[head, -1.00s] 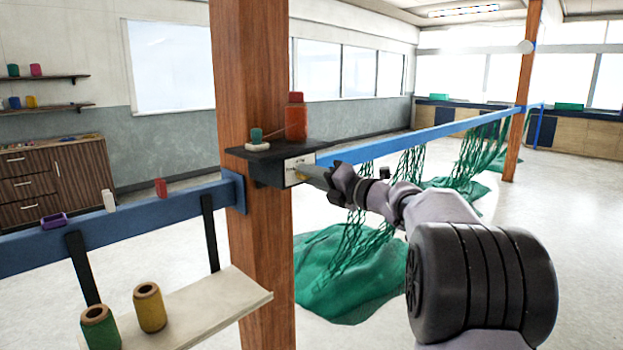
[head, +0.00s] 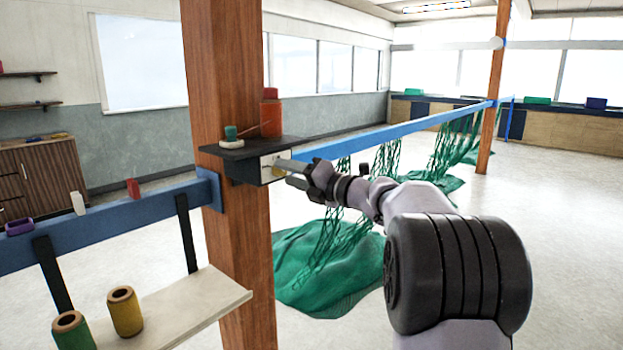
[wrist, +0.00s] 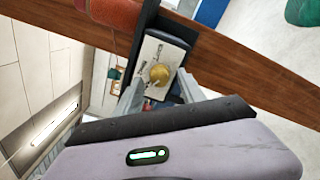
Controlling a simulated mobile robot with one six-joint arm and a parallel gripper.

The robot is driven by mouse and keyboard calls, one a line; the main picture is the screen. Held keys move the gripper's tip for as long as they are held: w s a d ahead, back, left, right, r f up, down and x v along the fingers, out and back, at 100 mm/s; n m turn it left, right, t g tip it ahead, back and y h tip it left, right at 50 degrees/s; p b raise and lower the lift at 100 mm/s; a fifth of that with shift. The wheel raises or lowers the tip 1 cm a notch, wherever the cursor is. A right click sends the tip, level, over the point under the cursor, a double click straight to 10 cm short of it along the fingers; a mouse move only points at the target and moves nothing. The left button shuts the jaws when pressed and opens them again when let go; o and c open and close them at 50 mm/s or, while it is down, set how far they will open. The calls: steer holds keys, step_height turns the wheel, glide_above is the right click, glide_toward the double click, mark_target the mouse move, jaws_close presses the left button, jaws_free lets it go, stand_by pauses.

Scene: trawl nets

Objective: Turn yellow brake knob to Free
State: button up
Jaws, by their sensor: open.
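The yellow brake knob (wrist: 159,74) is round and sits on a white labelled plate (wrist: 150,58). The plate's print is too small to read, so I cannot tell the knob's setting. In the head view the plate (head: 267,174) is on the end of a dark box under a shelf on the wooden post. My gripper (wrist: 161,84) is open and empty, facing the plate. In the wrist view one finger shows on each side of the knob, with a gap to it. The head view shows my gripper (head: 290,173) just right of the plate.
A red bottle (head: 271,113) and a green spool (head: 231,133) stand on the black shelf (head: 240,150) above the box. A blue rail (head: 410,128) with green nets runs behind my arm. The floor at right is open.

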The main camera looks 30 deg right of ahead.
steer(key=p+v, duration=0.3)
steer(key=v, duration=1.3)
steer(key=shift+s, duration=0.2)
steer(key=shift+r, duration=0.1)
steer(key=w+a+r+m+t+h, duration=0.25)
steer(key=r+m+h, duration=0.45)
steer(key=m, duration=0.5)
steer(key=s+a+f+m+g+y, duration=0.1)
steer(key=s+a+f+m+g, duration=0.6)
steer(key=s+a+f+m, duration=0.3)
steer(key=s+a+f+m+g+y, duration=0.1)
steer(key=s+a+f+m+g, duration=0.5)
steer(key=s+a+f+m, duration=0.5)
steer(key=s+a+f, duration=0.2)
steer(key=s+a, duration=0.4)
steer(key=shift+s+g, duration=0.2)
steer(key=shift+g, duration=0.15)
